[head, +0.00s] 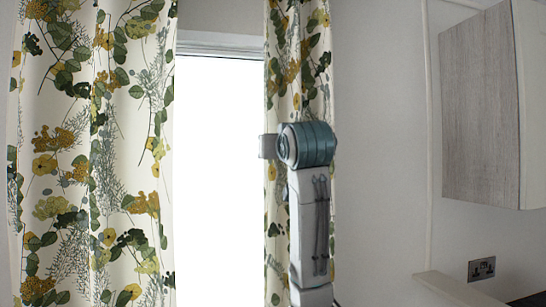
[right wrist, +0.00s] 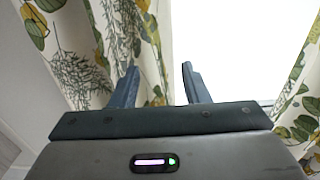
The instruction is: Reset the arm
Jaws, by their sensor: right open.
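In the head view one of my arms (head: 311,215) stands upright right of the window, raised in front of the right curtain. Its teal joint (head: 308,145) is at the top, and no fingers can be made out there. In the right wrist view my right gripper (right wrist: 159,68) has its two dark blue fingers apart with nothing between them. The fingers point toward the curtain and the bright window. My left gripper is in neither view.
A floral curtain (head: 90,150) hangs left of the bright window (head: 215,170), and another curtain (head: 283,60) hangs right of it. A wood-fronted wall cabinet (head: 480,110) is at the upper right. Below it are a wall socket (head: 481,268) and a pale ledge (head: 455,288).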

